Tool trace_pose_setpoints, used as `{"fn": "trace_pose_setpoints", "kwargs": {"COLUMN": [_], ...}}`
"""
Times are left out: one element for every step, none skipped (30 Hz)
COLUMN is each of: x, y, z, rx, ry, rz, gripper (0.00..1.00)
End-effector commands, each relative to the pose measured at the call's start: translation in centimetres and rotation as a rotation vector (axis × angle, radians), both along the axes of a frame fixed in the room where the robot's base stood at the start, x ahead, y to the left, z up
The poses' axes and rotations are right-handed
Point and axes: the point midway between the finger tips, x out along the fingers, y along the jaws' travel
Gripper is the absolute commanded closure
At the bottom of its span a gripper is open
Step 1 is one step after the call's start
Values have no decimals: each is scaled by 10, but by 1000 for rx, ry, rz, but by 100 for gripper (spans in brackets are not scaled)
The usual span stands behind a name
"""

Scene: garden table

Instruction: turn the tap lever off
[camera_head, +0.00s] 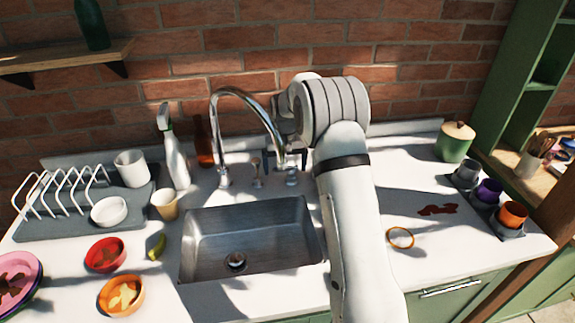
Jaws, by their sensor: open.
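The chrome tap (222,135) has a tall curved neck behind the sink. A small upright fitting (257,172) stands beside its foot, and another metal fitting (291,178) stands to the right, just below my gripper. I cannot tell for sure which of these is the tap lever. My gripper (286,157) is open, with dark fingers spread behind the sink, close to the right end of the curved neck. Whether it touches the tap is unclear. My arm hides the counter to the right of the tap.
The steel sink (205,235) is empty. A spray bottle (175,155) and brown bottle (204,142) stand left of the tap. A dish rack (60,200), cup (165,205) and bowls (105,254) crowd the left. A green canister (455,143) and cup tray (510,233) are right.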

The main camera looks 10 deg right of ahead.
Motion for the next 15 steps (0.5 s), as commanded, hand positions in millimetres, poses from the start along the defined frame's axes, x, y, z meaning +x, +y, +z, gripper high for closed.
{"fn": "trace_pose_setpoints", "kwargs": {"x": [0, 0, 1, 1, 1, 1, 1, 1, 1, 1, 1, 1, 1, 1, 1], "y": [0, 0, 0, 0, 0, 0, 0, 0, 0, 0, 0, 0, 0, 0, 0], "z": [2, 4, 8, 12, 17, 24, 29, 35, 42, 47, 52, 58, 62, 65, 69], "rx": [0, 0, 0, 0, 0, 0, 0, 0, 0, 0, 0, 0, 0, 0, 0], "ry": [-1, -2, -3, -4, -4, -5, -5, -5, -5, -5, -5, -4, -5, -4, -2], "rz": [0, 0, 0, 0, 0, 0, 0, 0, 0, 0, 0, 0, 0, 0, 0], "gripper": [2, 2, 2, 2, 2, 2, 2, 2, 2, 2, 2, 2, 2, 2, 2]}}
